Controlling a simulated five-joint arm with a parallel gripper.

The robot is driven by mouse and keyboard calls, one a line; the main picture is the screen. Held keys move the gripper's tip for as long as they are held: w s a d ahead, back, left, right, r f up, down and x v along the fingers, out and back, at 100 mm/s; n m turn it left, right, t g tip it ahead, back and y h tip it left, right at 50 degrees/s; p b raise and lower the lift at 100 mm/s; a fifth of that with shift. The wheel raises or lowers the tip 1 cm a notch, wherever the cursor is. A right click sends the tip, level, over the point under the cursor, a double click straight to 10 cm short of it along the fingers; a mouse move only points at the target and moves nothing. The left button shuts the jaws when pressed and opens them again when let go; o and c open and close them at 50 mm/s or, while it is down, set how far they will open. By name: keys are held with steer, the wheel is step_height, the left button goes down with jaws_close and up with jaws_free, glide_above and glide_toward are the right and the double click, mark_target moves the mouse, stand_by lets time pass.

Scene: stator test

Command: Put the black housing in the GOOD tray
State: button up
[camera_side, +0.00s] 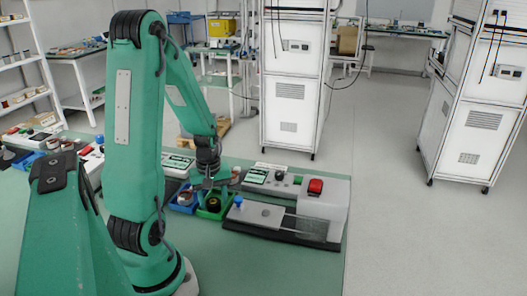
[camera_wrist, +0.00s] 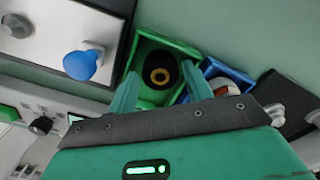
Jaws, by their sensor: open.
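The black housing (camera_wrist: 158,58), a round dark part with a gold ring in its end, sits inside a green tray (camera_wrist: 180,43). In the side view the housing (camera_side: 214,205) shows as a dark spot in the green tray (camera_side: 203,214). My gripper (camera_wrist: 160,71) is open, with one green finger on either side of the housing in the wrist view. Nothing shows held between the fingers. In the side view my gripper (camera_side: 207,187) is just above the trays. I cannot read any GOOD label on a tray.
A blue tray (camera_wrist: 240,73) with a reddish and white part stands beside the green tray. A test fixture with a blue knob (camera_wrist: 84,63) lies on the other side; its red button (camera_side: 316,186) shows in the side view. The green table front is clear.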

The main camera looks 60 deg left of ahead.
steer(key=shift+r, duration=3.9)
